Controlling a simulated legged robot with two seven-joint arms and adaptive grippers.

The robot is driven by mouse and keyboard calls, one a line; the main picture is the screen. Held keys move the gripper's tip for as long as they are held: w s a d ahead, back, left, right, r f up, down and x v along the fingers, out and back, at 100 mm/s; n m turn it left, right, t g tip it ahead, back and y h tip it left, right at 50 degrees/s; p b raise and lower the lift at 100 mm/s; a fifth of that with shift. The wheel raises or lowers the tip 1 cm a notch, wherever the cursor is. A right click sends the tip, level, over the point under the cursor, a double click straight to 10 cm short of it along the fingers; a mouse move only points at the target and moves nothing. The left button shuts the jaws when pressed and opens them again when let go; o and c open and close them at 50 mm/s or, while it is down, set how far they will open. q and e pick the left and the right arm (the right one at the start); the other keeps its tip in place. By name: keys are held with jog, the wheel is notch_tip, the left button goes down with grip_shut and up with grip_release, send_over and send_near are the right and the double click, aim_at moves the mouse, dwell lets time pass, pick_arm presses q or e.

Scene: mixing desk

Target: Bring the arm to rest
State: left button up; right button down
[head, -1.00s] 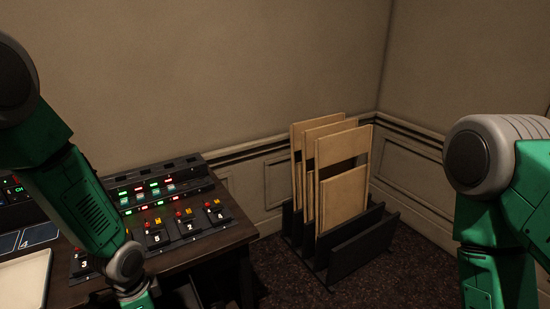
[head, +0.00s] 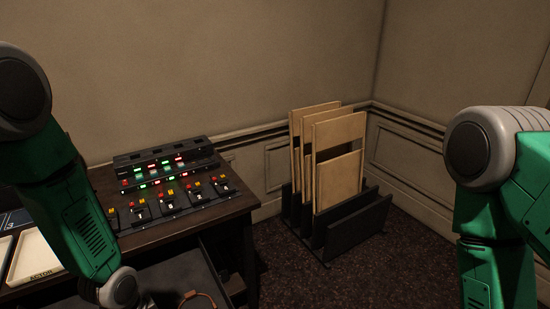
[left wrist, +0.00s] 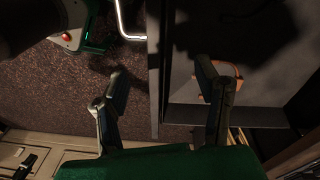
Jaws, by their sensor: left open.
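My left arm (head: 78,222) comes down the left side of the head view in front of the desk. Its gripper is below the frame there. In the left wrist view my left gripper (left wrist: 163,84) has its two dark fingers spread apart, with nothing between them that it holds. A dark vertical edge and the speckled floor show behind the fingers. My right arm (head: 488,215) hangs at the right of the head view. Its gripper is out of frame.
The desk (head: 228,212) carries a lit control panel (head: 165,165) and a pale tray marked ACTOR (head: 37,257). A dark lower surface holds a brown looped item (head: 205,297). A rack (head: 352,232) with boards (head: 338,150) stands in the corner. Carpet lies between desk and rack.

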pick_arm(q)
jog(key=s+a+f+n, duration=0.1)
jog(key=s+n, duration=0.4)
jog(key=s, duration=0.5)
jog(key=s+a+f+n, duration=0.2)
jog(key=s+n, duration=0.2)
jog(key=s, duration=0.6)
notch_tip(320, 180, down, 9)
jog(key=w+d+y+b, duration=0.1)
jog(key=w+b, duration=0.1)
jog(key=b, duration=0.8)
jog(key=shift+w+d+m+t, duration=0.3)
jog(key=shift+w+t, duration=0.05)
jog(key=shift+t, duration=0.05)
jog(key=shift+r, duration=0.1)
jog(key=shift+s+a, duration=0.1)
jog(key=shift+s, duration=0.05)
